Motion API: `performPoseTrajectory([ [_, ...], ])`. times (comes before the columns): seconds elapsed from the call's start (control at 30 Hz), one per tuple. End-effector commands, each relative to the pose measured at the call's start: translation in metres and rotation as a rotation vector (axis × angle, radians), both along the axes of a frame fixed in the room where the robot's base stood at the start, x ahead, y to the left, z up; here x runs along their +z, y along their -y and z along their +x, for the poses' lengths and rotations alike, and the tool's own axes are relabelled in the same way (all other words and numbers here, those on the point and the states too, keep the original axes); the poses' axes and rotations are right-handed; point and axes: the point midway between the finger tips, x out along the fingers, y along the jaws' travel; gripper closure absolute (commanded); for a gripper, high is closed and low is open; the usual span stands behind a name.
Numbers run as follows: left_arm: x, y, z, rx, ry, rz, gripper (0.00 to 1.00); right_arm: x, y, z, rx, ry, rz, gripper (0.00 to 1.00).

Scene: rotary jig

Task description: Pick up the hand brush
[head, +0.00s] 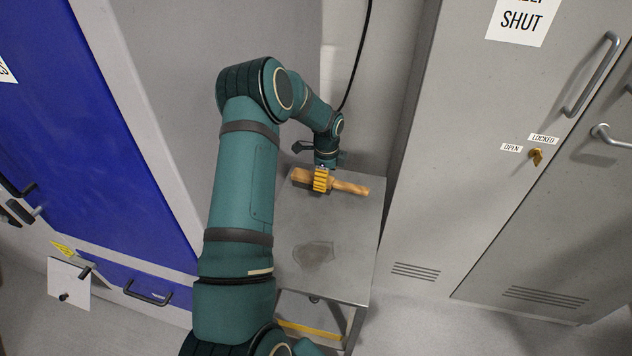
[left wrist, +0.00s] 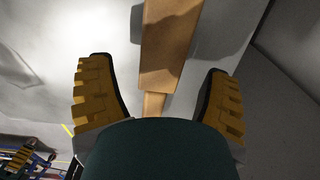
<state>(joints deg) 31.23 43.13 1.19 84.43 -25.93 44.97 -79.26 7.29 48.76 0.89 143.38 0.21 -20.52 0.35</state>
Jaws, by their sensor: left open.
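The hand brush (head: 350,187) is pale wood and lies on a small grey metal table (head: 346,258), its handle pointing right. My left gripper (head: 320,180), with yellow ribbed fingers, is above the brush's middle and hides part of it. In the left wrist view, my left gripper (left wrist: 158,72) is open, one finger on each side of the brush. The brush (left wrist: 172,45) runs up between them, with a wide wooden part and a narrower neck below. I see no finger touching it. The wrist housing hides the rest.
Grey lockers (head: 455,200) with handles and a yellow key stand right of the table. A blue door (head: 80,130) is at the left. A black cable (head: 358,65) hangs behind the table. The table's front is clear apart from a dark stain.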

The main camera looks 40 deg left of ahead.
Motion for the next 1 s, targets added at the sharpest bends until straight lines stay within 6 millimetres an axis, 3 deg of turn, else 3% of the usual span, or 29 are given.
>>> performPoseTrajectory([
  [0.13,-0.021,0.000,0.000,0.000,-0.002,0.000,0.22,-0.003,0.000,-0.001,0.002,-0.002,0.000,0.53],
  [0.4,-0.023,0.000,0.000,0.000,0.000,0.000,0.25,-0.003,0.000,-0.001,0.002,-0.002,0.000,0.53],
  [0.6,-0.023,0.000,0.000,0.000,0.000,0.000,0.95,-0.003,0.000,-0.001,0.002,-0.002,0.000,0.53],
  [0.63,-0.023,0.000,0.000,0.000,0.000,0.000,1.00,-0.003,0.000,-0.001,0.002,-0.002,0.000,0.53],
  [1.0,-0.022,0.000,0.000,-0.001,0.001,0.000,1.00,-0.003,0.000,-0.001,0.002,-0.002,0.000,0.53],
])
